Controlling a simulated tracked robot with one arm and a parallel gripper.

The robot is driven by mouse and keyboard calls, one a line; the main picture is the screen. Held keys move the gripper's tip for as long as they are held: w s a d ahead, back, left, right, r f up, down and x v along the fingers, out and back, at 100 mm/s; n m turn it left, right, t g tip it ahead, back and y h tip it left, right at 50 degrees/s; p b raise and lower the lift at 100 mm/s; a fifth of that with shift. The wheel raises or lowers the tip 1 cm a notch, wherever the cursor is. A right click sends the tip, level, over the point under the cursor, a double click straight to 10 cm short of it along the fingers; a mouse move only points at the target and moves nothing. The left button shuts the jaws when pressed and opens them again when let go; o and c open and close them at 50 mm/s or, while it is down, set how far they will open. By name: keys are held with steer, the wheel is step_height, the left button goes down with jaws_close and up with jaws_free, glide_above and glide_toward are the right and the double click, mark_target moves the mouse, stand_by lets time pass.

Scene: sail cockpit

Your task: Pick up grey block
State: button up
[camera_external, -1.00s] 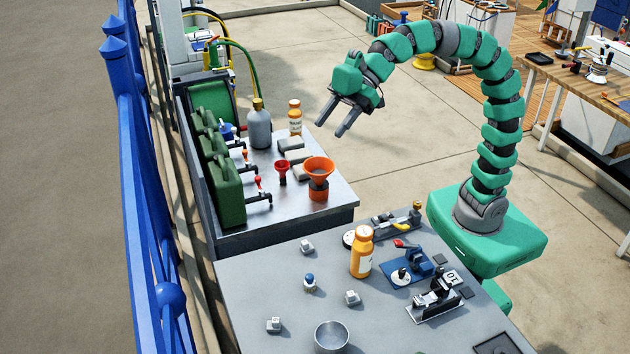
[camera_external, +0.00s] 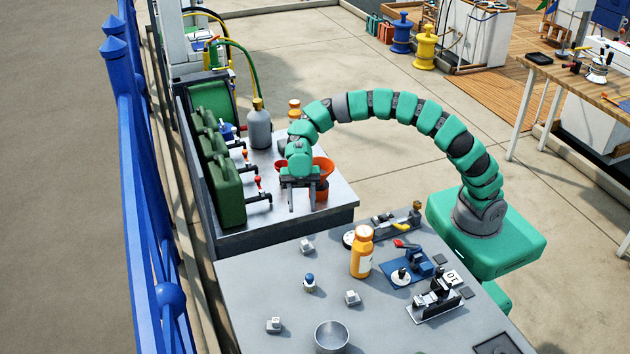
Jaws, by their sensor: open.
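Small grey blocks lie on the near grey table: one at its back left (camera_external: 307,246), one near the middle (camera_external: 352,297) and one at the front left (camera_external: 274,325). Which one is the grey block of the task, I cannot tell.
An orange bottle (camera_external: 361,252), a blue-topped piece (camera_external: 309,282), a metal cup (camera_external: 331,336) and a blue device (camera_external: 418,265) stand on the near table. Green canisters (camera_external: 222,180) and a grey bottle (camera_external: 259,128) are on the bench. A blue railing (camera_external: 135,180) runs along the left.

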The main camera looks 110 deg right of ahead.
mark_target(304, 241)
steer(key=x, duration=0.4)
steer(key=b+x, duration=0.1)
steer(key=x, duration=0.4)
steer(key=b+x, duration=0.1)
steer(key=x, duration=0.4)
steer(key=shift+s+d+f, duration=0.1)
steer(key=shift+d+f, duration=0.05)
steer(key=shift+f, duration=0.2)
steer(key=shift+d, duration=0.1)
jaws_close()
